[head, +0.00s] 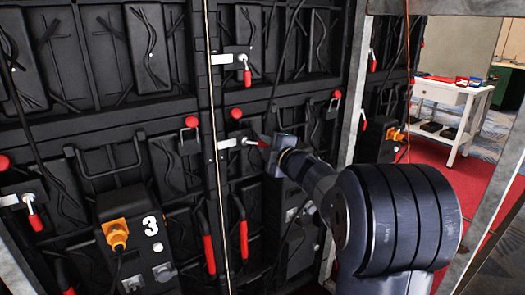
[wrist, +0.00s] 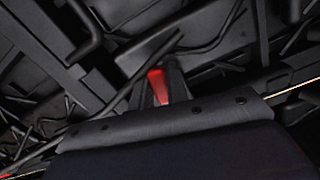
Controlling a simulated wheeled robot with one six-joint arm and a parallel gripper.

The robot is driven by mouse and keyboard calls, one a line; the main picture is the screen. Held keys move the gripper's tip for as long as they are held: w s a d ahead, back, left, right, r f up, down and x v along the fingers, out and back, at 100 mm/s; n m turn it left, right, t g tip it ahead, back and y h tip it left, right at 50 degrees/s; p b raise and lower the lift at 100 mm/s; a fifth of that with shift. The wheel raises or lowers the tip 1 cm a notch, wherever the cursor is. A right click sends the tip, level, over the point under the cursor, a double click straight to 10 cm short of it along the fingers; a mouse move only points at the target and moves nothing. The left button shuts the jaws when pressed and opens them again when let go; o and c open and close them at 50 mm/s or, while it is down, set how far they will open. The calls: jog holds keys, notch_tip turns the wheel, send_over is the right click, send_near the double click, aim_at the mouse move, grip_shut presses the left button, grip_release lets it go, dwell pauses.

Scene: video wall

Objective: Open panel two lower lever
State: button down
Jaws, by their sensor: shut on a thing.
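The lower lever (head: 248,142) has a silver pivot and a red handle (head: 262,144). The handle points right, about level, beside a white latch plate (head: 228,143). My gripper (head: 271,144) reaches the handle's right end and is shut on it. No number two is readable; my arm covers part of the box below the lever.
An upper lever (head: 246,72) hangs with its red handle down. Red-tipped latches and long red handles (head: 208,245) surround the work area. A box marked 3 (head: 135,235) with an orange plug is at left.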

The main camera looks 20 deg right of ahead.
jog(key=shift+r+n+b, duration=0.3)
jog(key=shift+r+n, duration=0.25)
jog(key=shift+n, duration=0.75)
jog(key=c, duration=1.4)
grip_release()
jog(key=p+v, duration=0.1)
jog(key=v, duration=0.9)
jog(key=shift+s+d+p, duration=0.15)
jog(key=shift+s+p, duration=0.2)
jog(key=shift+s, duration=0.05)
jog(key=shift+w, duration=0.1)
jog(key=b+x, duration=0.1)
jog(key=x, duration=0.9)
jog(key=shift+w+b, duration=0.3)
jog(key=shift+b, duration=0.05)
